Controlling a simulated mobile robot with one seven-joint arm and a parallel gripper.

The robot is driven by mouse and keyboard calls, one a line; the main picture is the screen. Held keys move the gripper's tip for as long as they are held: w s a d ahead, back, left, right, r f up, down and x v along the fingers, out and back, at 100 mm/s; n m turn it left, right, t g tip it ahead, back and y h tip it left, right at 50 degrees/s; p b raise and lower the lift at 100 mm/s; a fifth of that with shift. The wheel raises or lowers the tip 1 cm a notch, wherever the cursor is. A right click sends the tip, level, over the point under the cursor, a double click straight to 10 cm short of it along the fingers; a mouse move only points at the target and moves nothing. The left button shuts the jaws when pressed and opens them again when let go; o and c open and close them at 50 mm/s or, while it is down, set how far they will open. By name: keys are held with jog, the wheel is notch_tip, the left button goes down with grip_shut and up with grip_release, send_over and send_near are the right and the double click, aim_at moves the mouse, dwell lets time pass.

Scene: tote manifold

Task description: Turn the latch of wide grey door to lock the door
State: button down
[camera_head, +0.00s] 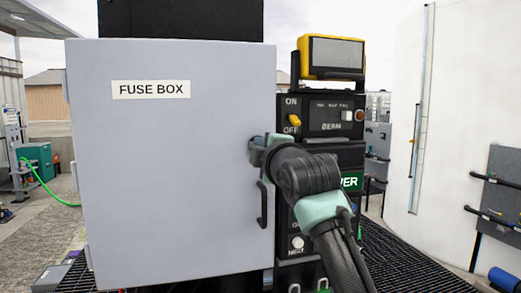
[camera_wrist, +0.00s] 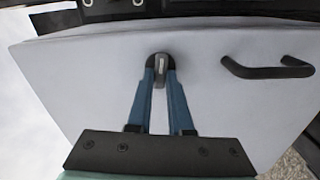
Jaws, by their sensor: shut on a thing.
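The wide grey door (camera_head: 170,170) carries a "FUSE BOX" label and looks closed, or nearly so, in the head view. In the wrist view the grey door (camera_wrist: 105,70) fills most of the picture. The latch (camera_wrist: 160,70) is a small dark knob with a light grey bar, near the door's edge. My gripper (camera_wrist: 160,72) has its two blue fingers closed on the latch, one on each side. In the head view my gripper (camera_head: 258,146) is at the door's right edge, above the black handle (camera_head: 263,205); the latch is hidden there.
A black control panel (camera_head: 330,145) with an ON/OFF switch and knobs stands right of the door. A yellow-framed lamp (camera_head: 332,57) sits on top of it. A large white tank (camera_head: 450,100) stands at the right. Dark grating (camera_head: 405,260) covers the floor.

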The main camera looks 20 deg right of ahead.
jog(key=shift+n, duration=0.7)
jog(key=c, duration=0.8)
grip_release()
jog(key=shift+s+f, duration=0.1)
jog(key=s+b, duration=0.6)
jog(key=s, duration=0.6)
jog(key=shift+s, duration=0.4)
